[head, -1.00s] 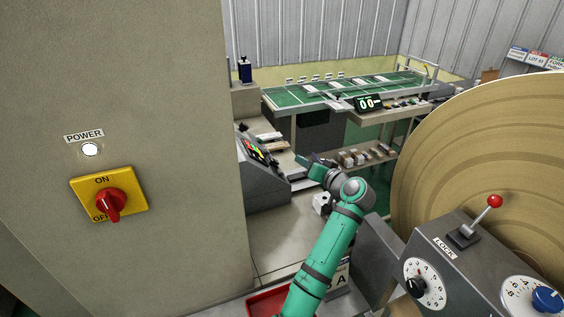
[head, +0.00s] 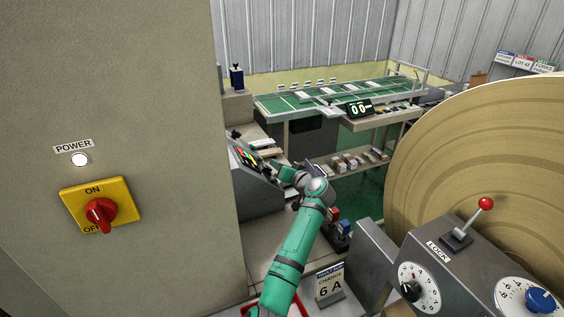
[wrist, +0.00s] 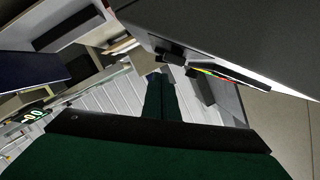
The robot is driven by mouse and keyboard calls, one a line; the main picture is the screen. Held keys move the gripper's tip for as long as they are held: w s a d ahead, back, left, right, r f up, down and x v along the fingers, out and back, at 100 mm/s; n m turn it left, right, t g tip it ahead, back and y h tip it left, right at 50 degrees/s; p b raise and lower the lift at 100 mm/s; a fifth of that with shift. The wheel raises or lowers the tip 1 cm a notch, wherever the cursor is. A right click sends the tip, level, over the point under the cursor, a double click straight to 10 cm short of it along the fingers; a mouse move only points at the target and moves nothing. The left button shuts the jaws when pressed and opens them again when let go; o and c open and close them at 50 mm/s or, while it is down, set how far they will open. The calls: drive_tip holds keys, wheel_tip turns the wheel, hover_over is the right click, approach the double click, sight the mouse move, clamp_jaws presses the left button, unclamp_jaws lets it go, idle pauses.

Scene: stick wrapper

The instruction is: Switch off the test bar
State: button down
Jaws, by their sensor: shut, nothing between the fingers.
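No part in view is labelled as the test bar, so I cannot tell which it is. A grey console with a coloured panel (head: 247,157) stands beyond the cabinet's edge in the head view. Its coloured strip (wrist: 217,74) shows at an angle in the wrist view, right of my fingers. My gripper (head: 283,172) is close to this console, partly hidden by my green wrist. In the wrist view my gripper (wrist: 156,76) has its two green fingers together, with nothing between them. Contact with the console cannot be told.
A cabinet at left carries a yellow switch (head: 100,206) with a red knob, below a white POWER lamp (head: 80,160). A grey LOCK box (head: 450,265) with a red-tipped lever and a large tan roll (head: 480,160) fill the right. A red-and-blue-topped device (head: 340,232) stands beside my arm.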

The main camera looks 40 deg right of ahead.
drive_tip(key=shift+a+f, duration=0.35)
drive_tip(key=shift+f, duration=0.15)
